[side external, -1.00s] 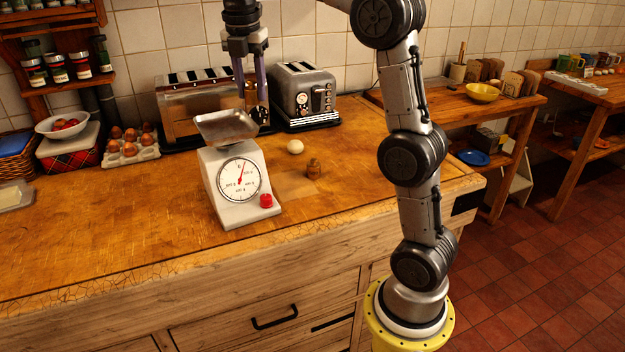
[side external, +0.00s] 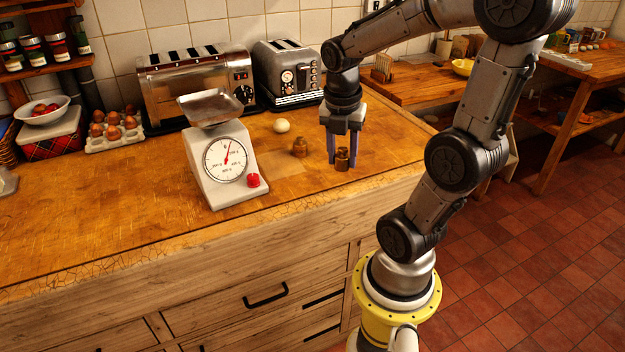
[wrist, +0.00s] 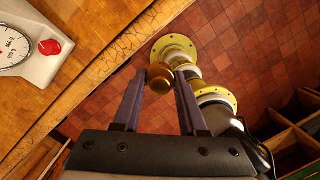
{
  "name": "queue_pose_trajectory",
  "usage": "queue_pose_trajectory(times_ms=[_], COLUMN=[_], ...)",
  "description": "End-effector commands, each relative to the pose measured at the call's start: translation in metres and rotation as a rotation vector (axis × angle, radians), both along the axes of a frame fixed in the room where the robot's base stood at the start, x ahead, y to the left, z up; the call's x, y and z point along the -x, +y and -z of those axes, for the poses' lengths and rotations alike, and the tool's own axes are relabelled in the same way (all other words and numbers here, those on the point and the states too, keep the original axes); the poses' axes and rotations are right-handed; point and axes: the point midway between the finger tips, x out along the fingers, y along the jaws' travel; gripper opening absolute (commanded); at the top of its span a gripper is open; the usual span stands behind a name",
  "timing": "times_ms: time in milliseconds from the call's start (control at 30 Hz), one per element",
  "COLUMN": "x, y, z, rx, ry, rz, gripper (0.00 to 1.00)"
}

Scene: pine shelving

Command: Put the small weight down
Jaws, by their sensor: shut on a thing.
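A small brass weight (side external: 342,160) is held between the two purple fingers of my gripper (side external: 342,150), low over the right part of the wooden counter. In the wrist view the weight (wrist: 160,77) sits between the fingertips of my gripper (wrist: 160,86). I cannot tell whether its base touches the counter.
A pale egg (side external: 281,126) lies behind the second weight. Two toasters (side external: 198,90) (side external: 288,75) stand along the tiled wall. An egg tray (side external: 117,141) is at the left. The counter (side external: 120,210) is clear at front left; its front edge is near my gripper.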

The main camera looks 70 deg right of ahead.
Motion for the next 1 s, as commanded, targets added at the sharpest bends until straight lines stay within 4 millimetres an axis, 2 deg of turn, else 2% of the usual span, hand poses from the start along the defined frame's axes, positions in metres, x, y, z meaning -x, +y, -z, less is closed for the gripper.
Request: queue_pose_trajectory(times_ms=[167, 533, 700, 833, 1000], x=[-0.010, -0.066, -0.083, -0.093, -0.098], y=[-0.014, -0.067, -0.083, -0.092, -0.097], z=[0.004, 0.039, 0.069, 0.084, 0.093], rx=[0.005, 0.005, 0.004, 0.006, 0.007], ry=[-0.007, -0.008, -0.006, -0.007, -0.010], rz=[0.018, 0.017, 0.015, 0.016, 0.017], gripper=[0.00, 0.00, 0.00, 0.00, 0.00])
